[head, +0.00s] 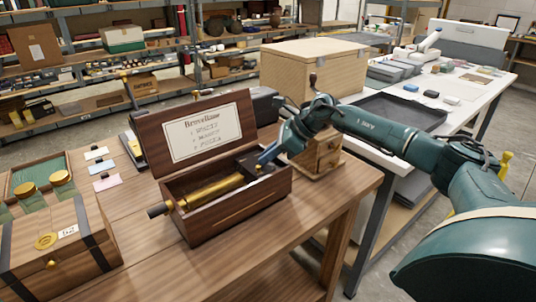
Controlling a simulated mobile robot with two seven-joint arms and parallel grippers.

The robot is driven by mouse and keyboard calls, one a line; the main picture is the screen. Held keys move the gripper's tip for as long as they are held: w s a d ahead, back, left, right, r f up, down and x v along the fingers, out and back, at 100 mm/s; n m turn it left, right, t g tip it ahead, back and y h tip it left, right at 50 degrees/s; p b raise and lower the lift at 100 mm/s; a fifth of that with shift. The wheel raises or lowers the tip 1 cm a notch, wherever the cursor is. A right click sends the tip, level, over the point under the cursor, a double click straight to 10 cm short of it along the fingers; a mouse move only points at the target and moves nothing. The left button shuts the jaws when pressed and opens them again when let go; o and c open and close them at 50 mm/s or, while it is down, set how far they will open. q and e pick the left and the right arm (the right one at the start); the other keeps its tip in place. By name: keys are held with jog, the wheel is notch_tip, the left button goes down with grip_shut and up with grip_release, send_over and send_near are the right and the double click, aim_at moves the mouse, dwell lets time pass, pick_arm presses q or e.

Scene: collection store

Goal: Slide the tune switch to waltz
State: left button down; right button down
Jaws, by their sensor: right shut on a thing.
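The open wooden music box (235,213) stands on the brown table, with a brass cylinder (212,190) lying lengthwise inside. Its raised lid (157,151) carries a white tune card (207,133) listing three tunes, the top one seemingly waltz. My right gripper (264,161) reaches down from the right to the dark block at the right end inside the box. It is shut on the tune switch there; the fingers hide the switch, and its position cannot be read. My left gripper is not in view.
A wooden chest (62,245) with dark straps stands at the front left. Small coloured cards (101,167) lie left of the box. A small drawer cabinet (320,153) with a crank stands close behind my right gripper. A white table (460,93) holds a dark tray (402,112).

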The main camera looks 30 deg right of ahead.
jog(key=shift+s+r, duration=0.1)
jog(key=shift+s, duration=0.05)
jog(key=c, duration=1.8)
grip_release()
jog(key=shift+w, duration=0.2)
jog(key=shift+o, duration=0.2)
jog(key=b+v, duration=0.1)
jog(key=v, duration=1.2)
jog(key=shift+s, duration=0.1)
